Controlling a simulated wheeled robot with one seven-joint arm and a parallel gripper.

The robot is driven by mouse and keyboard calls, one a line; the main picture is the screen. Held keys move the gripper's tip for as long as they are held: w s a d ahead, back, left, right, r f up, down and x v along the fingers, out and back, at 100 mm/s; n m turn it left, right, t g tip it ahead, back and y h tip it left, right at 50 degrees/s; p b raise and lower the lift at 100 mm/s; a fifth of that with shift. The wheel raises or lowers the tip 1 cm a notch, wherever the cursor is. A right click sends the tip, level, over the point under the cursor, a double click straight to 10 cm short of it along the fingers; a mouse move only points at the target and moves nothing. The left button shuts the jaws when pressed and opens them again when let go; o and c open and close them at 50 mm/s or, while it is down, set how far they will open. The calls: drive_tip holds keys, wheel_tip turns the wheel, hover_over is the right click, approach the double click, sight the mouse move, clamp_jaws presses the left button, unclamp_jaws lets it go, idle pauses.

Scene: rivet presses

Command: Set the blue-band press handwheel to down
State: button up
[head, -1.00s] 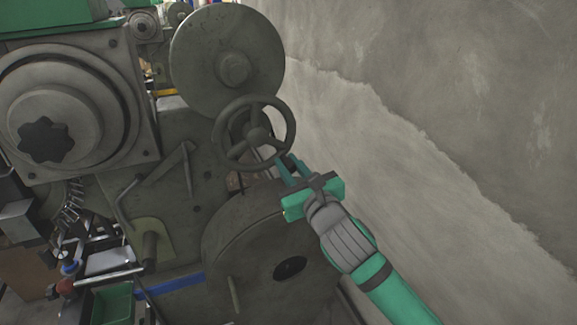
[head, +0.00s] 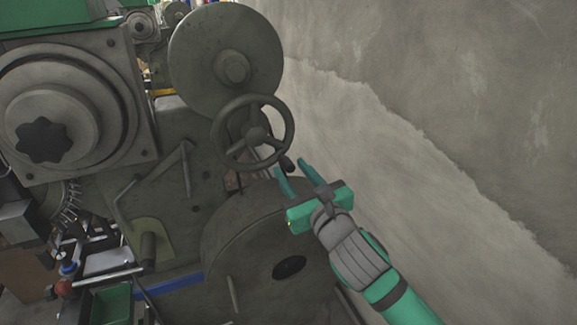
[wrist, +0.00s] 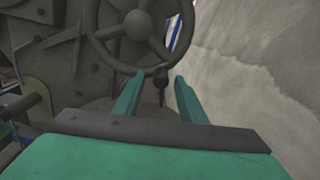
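The handwheel (head: 254,98) is a dark grey spoked wheel on the press side; it also shows at the top of the wrist view (wrist: 137,57). My gripper (head: 291,166) is open and empty, just below and right of the wheel.
A large grey disc (head: 226,60) is above the handwheel, and a big round drum (head: 250,240) is below it, close to my gripper. A rough concrete wall (head: 440,120) stands on the right. A bent lever (head: 150,245) is at the left.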

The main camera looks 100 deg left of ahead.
drive_tip(key=v, duration=0.7)
drive_tip(key=shift+d, duration=0.1)
idle(0.5)
